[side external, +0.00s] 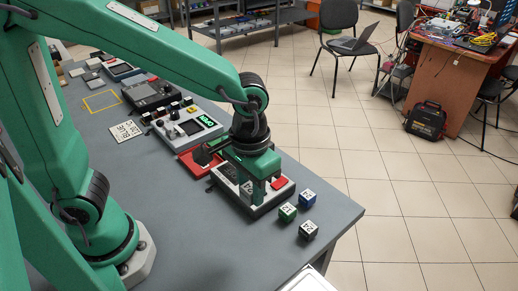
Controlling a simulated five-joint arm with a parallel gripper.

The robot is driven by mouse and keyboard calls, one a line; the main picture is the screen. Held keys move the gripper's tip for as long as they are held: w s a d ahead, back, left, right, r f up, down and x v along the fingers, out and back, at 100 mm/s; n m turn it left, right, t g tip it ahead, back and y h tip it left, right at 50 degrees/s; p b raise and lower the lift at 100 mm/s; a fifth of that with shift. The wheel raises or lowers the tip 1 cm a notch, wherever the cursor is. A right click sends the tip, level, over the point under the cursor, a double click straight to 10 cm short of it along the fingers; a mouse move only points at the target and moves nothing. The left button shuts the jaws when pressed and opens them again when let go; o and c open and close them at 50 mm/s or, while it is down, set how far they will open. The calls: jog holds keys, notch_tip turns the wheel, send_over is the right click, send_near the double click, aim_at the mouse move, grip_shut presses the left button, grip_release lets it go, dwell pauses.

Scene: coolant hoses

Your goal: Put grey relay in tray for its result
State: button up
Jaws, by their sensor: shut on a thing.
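My gripper (259,190) points down over a white-rimmed dark box (262,206) near the table's right end. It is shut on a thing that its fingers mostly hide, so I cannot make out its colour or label. A red patch (280,183) shows at the box's right side. Three small labelled cubes stand on the table to the right of the box: a green one (288,213), a blue one (308,199) and a dark grey or black one (308,231). A red tray-like piece (189,165) lies behind my gripper, partly covered.
A device with a green lit display (206,124) stands farther back, with a labelled white card (125,131) beside it. Other devices (150,94) line the far table. A yellow outlined square (102,101) is empty. The front table is clear.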

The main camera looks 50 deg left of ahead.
jog(key=shift+w+a, duration=0.1)
dwell(0.3)
jog(key=shift+w+a+f+n, duration=0.15)
jog(key=shift+w+a+n, duration=0.1)
jog(key=shift+a+n, duration=0.25)
jog(key=w+a+f+n, duration=0.1)
jog(key=w+a+n, duration=0.1)
jog(key=a+n, duration=0.6)
jog(key=w+a+f+n, duration=0.2)
jog(key=a+n, duration=0.7)
jog(key=a, duration=0.2)
jog(key=shift+a, duration=0.2)
jog(key=shift+w+f, duration=0.1)
jog(key=shift+f, duration=0.05)
jog(key=a+f, duration=0.2)
jog(key=a, duration=0.2)
jog(key=a+f, duration=0.2)
jog(key=a, duration=0.1)
jog(key=w+a+f, duration=0.1)
jog(key=a+f, duration=0.2)
jog(key=a, duration=0.1)
jog(key=shift+a, duration=0.3)
jog(key=shift+f, duration=0.1)
